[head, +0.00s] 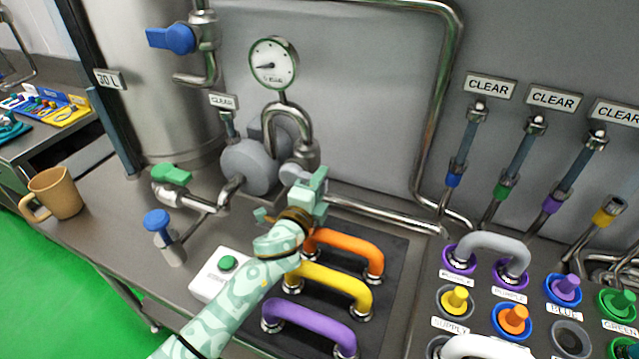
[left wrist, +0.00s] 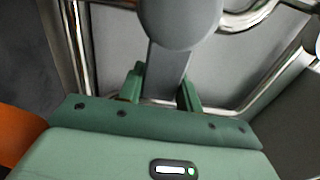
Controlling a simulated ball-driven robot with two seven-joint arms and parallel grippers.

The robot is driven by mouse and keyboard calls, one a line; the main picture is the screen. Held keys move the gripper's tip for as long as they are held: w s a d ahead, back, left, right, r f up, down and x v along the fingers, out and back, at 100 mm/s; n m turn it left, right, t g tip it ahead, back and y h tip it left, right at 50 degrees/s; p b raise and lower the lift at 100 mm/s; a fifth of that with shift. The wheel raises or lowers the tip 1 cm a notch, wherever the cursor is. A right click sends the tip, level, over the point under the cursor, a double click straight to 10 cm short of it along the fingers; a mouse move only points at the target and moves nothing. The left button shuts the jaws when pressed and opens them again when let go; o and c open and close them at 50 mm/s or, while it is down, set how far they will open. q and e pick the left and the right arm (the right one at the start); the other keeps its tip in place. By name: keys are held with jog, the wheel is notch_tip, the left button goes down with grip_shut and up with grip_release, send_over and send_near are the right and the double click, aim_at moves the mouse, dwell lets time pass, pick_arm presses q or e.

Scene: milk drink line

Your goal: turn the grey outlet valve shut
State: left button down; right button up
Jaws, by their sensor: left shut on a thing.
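The grey outlet valve (head: 294,173) is on the steel pipe right of the round grey pump, partly hidden behind my left gripper. My left gripper (head: 312,190) reaches it from the front, above the orange hose. In the left wrist view, the valve's grey lever (left wrist: 168,72) runs down between the two green fingers of my left gripper (left wrist: 162,90), which is shut on it. A round grey part covers the lever's upper end there. My right gripper is out of view.
A pressure gauge (head: 274,63) stands above the pump (head: 250,166). Orange (head: 345,250), yellow (head: 330,285) and purple (head: 308,325) hoses arch up below my left gripper. A white box with a green button (head: 228,263) is left of my arm. A tan mug (head: 56,193) stands far left.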

pick_arm(q)
jog(key=shift+f, duration=0.25)
jog(key=c, duration=1)
grip_release()
jog(key=shift+r, duration=0.1)
jog(key=shift+o, duration=0.2)
jog(key=p+v, duration=0.2)
jog(key=v, duration=1.4)
jog(key=shift+s+a, duration=0.1)
jog(key=shift+s, duration=0.1)
